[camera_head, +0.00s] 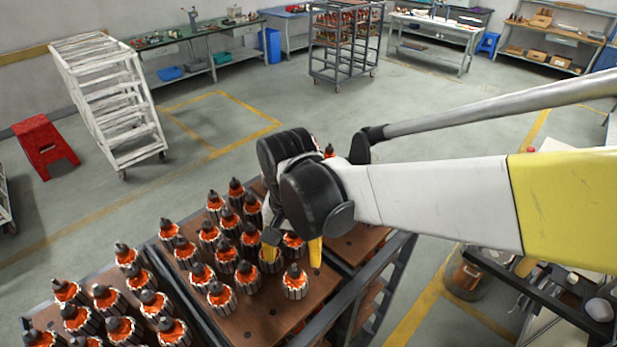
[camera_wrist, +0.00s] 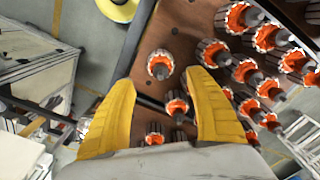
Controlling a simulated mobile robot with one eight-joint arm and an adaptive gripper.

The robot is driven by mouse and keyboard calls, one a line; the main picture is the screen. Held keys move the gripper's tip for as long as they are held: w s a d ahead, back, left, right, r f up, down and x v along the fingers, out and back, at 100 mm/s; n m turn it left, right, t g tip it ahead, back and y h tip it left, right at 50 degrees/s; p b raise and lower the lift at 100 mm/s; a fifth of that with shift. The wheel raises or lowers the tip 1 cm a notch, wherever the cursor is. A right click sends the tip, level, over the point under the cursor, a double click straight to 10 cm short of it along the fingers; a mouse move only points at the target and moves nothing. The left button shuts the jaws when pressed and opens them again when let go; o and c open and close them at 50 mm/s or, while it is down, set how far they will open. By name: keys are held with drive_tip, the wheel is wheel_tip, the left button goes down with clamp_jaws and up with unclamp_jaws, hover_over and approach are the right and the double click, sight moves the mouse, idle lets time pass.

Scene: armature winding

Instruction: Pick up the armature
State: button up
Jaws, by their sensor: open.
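Several armatures with orange windings and dark shafts stand upright in rows on the brown boards of a rack (camera_head: 262,318). One armature (camera_head: 295,281) stands near the front right of the group, just below my gripper (camera_head: 293,247). My gripper has yellow fingers, is open and reaches down over the right side of the rack. In the wrist view the two fingers (camera_wrist: 166,105) are spread apart, with one armature (camera_wrist: 177,104) visible in the gap between them. Another armature (camera_wrist: 160,64) stands beyond the fingertips. My arm hides some armatures behind the gripper.
Neighbouring armatures (camera_head: 221,294) stand close to the left of my gripper. The rack has a dark metal side rail (camera_head: 372,277). The floor between is open.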

sight(295, 279)
wheel_tip(295, 279, down, 4)
drive_tip(key=shift+f, duration=0.15)
drive_tip(key=f, duration=0.6)
drive_tip(key=shift+w+p, duration=0.4)
drive_tip(key=shift+s, duration=0.1)
drive_tip(key=c, duration=1.2)
drive_tip(key=shift+r, duration=0.1)
